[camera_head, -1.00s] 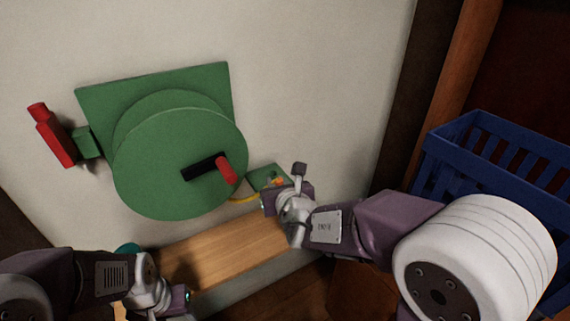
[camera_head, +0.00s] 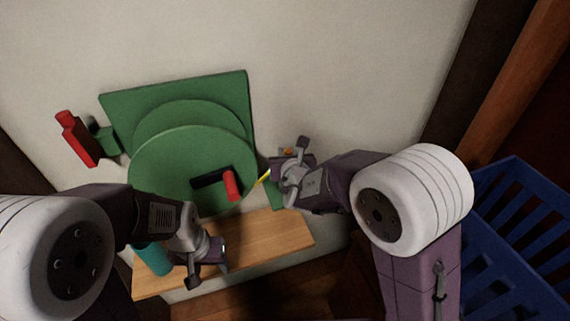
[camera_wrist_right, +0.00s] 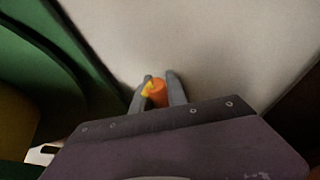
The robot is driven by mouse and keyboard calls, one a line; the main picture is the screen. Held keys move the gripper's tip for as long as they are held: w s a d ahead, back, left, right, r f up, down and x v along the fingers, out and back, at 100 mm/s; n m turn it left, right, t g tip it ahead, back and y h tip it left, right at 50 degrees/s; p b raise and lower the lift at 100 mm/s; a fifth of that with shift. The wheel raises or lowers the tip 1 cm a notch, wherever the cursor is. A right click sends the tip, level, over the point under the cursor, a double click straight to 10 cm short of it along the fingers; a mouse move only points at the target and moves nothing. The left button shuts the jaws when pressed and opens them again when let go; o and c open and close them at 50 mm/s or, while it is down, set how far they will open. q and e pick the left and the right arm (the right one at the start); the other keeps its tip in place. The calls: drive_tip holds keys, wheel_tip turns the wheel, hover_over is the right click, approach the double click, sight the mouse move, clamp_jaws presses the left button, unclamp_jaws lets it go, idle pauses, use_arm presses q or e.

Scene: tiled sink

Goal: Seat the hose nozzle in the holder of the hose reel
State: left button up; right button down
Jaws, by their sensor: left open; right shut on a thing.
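The green hose reel (camera_head: 165,165) is on the wall, with a black crank and red handle (camera_head: 231,184) on its front. My right gripper (camera_head: 288,153) is just right of the reel, shut on the orange hose nozzle (camera_wrist_right: 158,95), a bit of which also shows in the head view (camera_head: 287,151). A yellow hose (camera_head: 264,178) runs from the reel towards this gripper. A green piece (camera_head: 277,197), perhaps the holder, shows below the right gripper, mostly hidden by gripper and reel. My left gripper (camera_head: 207,275) is open and empty, low over the wooden shelf.
The wooden shelf (camera_head: 270,235) lies below the reel, with a teal cylinder (camera_head: 153,259) at its left, beside my left arm. A red fitting (camera_head: 78,139) sits left of the reel. A blue crate (camera_head: 510,230) stands at right. The wall above is clear.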

drive_tip(key=f+b, duration=0.1)
drive_tip(key=f, duration=0.2)
drive_tip(key=f+b, duration=0.1)
drive_tip(key=shift+w+a+f+b, duration=0.25)
drive_tip(key=shift+a+f+b, duration=0.05)
drive_tip(key=shift+f+b, duration=0.1)
drive_tip(key=shift+r, duration=0.1)
drive_tip(key=c, duration=1.3)
unclamp_jaws()
